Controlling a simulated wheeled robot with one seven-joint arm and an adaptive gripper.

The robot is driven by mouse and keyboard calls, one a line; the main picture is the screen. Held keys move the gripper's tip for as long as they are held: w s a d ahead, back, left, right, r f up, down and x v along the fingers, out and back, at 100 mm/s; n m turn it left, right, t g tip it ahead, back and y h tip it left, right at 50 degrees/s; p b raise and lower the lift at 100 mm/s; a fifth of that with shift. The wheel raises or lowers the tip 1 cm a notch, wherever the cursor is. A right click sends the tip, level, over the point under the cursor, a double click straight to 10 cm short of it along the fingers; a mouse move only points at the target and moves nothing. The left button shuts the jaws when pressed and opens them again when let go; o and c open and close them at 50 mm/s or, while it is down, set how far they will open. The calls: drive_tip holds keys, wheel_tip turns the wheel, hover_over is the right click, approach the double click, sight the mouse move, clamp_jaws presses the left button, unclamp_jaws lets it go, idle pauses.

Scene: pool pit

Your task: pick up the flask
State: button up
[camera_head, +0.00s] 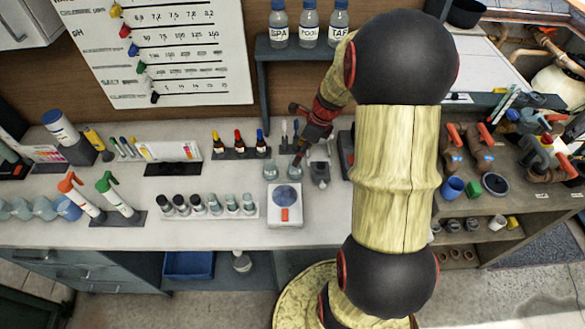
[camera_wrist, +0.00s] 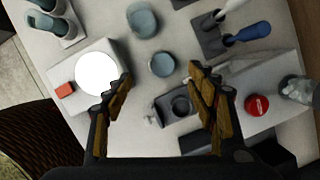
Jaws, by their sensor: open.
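My gripper (camera_head: 299,150) hangs over the worktop behind the white scale, open and empty. In the wrist view my gripper (camera_wrist: 162,76) has its fingers wide apart. Two small grey-blue glass vessels stand beyond and between them, a nearer one (camera_wrist: 162,64) and a farther one (camera_wrist: 143,22). They also show in the head view, as a left vessel (camera_head: 270,172) and a right vessel (camera_head: 287,170). I cannot tell whether either is the flask. A clear, narrow-necked, round vessel (camera_head: 241,262) with a flask-like shape stands on the shelf below the worktop.
The white scale (camera_head: 285,224) has a round plate and red button. A grey device (camera_wrist: 179,106) lies between my fingers' lines. A rack of vials (camera_head: 210,212), dropper bottles (camera_head: 239,146) and a blue tray (camera_head: 189,265) are nearby. My arm covers the right part of the worktop.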

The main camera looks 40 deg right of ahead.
drive_tip(key=b+x, duration=0.1)
drive_tip(key=x, duration=0.6)
drive_tip(key=shift+w+d+f+b, duration=0.1)
drive_tip(key=shift+w+f+b, duration=0.15)
drive_tip(key=shift+b, duration=0.15)
drive_tip(key=c, duration=1.1)
drive_tip(key=shift+c, duration=0.8)
